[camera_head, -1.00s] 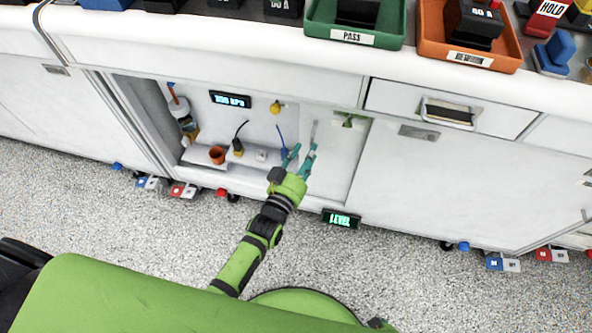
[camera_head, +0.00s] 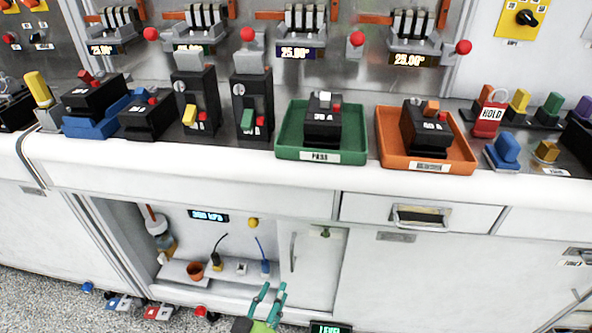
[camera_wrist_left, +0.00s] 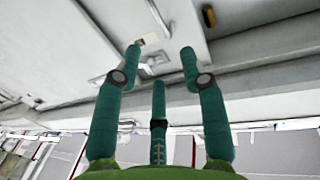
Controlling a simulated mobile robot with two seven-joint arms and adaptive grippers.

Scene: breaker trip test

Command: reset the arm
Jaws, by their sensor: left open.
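My left gripper (camera_head: 268,300) is low in the head view, in front of the open lower cabinet bay. Its teal fingers are spread, with nothing between them. It also shows in the left wrist view (camera_wrist_left: 160,60), fingers apart and empty, with pale cabinet panels beyond. Most of the left arm is below the head view's lower edge. My right gripper is in neither view.
A green PASS tray (camera_head: 283,140) and an orange tray (camera_head: 385,150), each holding a black breaker, stand on the white counter (camera_head: 240,165). A red HOLD tag (camera_head: 489,116) is at right. Below, the cabinet bay has a shelf (camera_head: 225,277) with small items and a display (camera_head: 208,216).

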